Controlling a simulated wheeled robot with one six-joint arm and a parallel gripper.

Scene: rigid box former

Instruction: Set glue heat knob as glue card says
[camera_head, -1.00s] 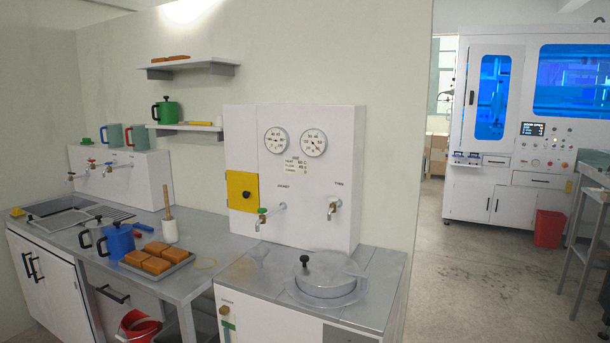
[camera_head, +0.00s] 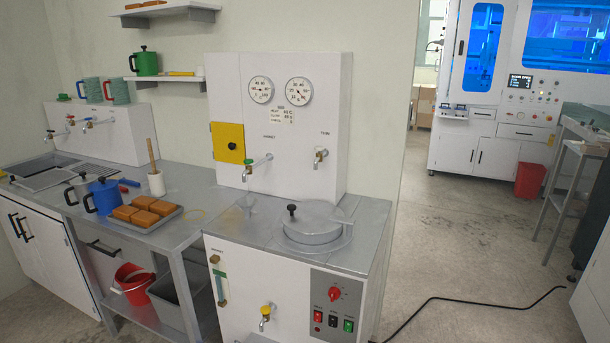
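A small white card (camera_head: 281,114) with a few short printed lines is on the white upright cabinet (camera_head: 325,140), below two round dials. Its print is too small to read surely; the top line seems to end in a number and C. A red knob (camera_head: 334,293) sits on a dark grey panel (camera_head: 353,289) on the front of the lower white unit. Its marks are too small to read, and I cannot make out its setting. I cannot see a label that names it as the glue heat knob. My gripper is not in view.
A lidded round pot (camera_head: 313,229) is set in the unit's top.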

